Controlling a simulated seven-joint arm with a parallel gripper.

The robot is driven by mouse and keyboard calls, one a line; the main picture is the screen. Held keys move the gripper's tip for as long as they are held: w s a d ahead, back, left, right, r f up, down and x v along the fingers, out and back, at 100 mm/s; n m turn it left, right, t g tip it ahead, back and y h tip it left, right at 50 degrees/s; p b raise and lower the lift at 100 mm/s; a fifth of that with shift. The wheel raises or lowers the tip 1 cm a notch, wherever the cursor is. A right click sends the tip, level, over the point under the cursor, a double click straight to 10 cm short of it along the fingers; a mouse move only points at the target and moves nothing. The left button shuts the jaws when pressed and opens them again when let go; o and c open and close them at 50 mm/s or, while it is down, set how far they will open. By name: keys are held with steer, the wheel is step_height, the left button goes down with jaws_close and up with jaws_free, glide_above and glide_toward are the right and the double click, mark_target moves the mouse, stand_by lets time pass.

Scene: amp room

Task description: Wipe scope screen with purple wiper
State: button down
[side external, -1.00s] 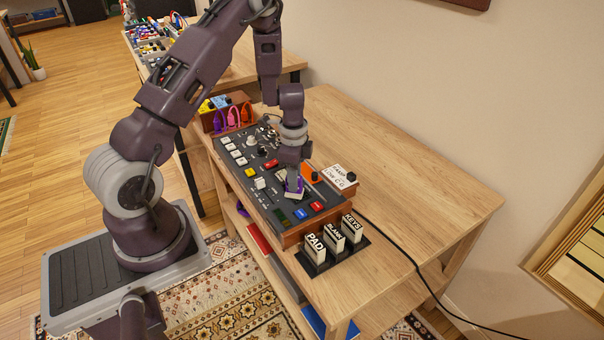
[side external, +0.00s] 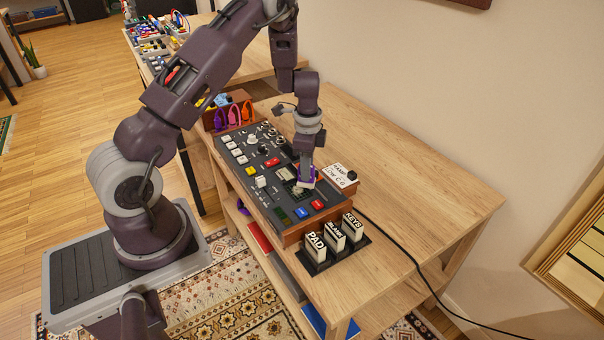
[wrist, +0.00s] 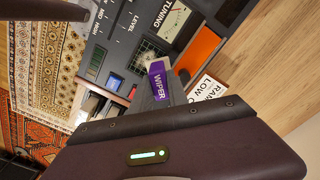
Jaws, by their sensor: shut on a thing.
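The purple wiper (side external: 313,174), lettered WIPER, has a white edge and is in my gripper (side external: 306,170). My gripper is shut on it over the dark control panel. In the wrist view, the wiper (wrist: 158,84) sticks out from between the fingers (wrist: 168,92). The scope screen (side external: 297,190) is a small dark gridded window on the panel. In the wrist view, the wiper's white edge overlaps the right side of the scope screen (wrist: 145,58); the grid's left part shows. I cannot tell whether the wiper touches the glass.
A TUNING meter (wrist: 172,20) sits beside the screen. Knobs and coloured buttons cover the panel (side external: 235,172). A labelled white card (side external: 340,174) stands behind, lettered blocks (side external: 333,237) in front, and a rack with coloured loops (side external: 234,114) at the far end. The table's right side is clear.

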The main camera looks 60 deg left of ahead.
steer(key=shift+r, duration=3.5)
steer(key=shift+f, duration=0.3)
steer(key=shift+f, duration=3.35)
steer(key=shift+s+f, duration=0.3)
steer(key=shift+s, duration=0.35)
steer(key=shift+s+f, duration=0.3)
steer(key=shift+s, duration=1.8)
steer(key=shift+w, duration=2.75)
steer(key=shift+r, duration=4.1)
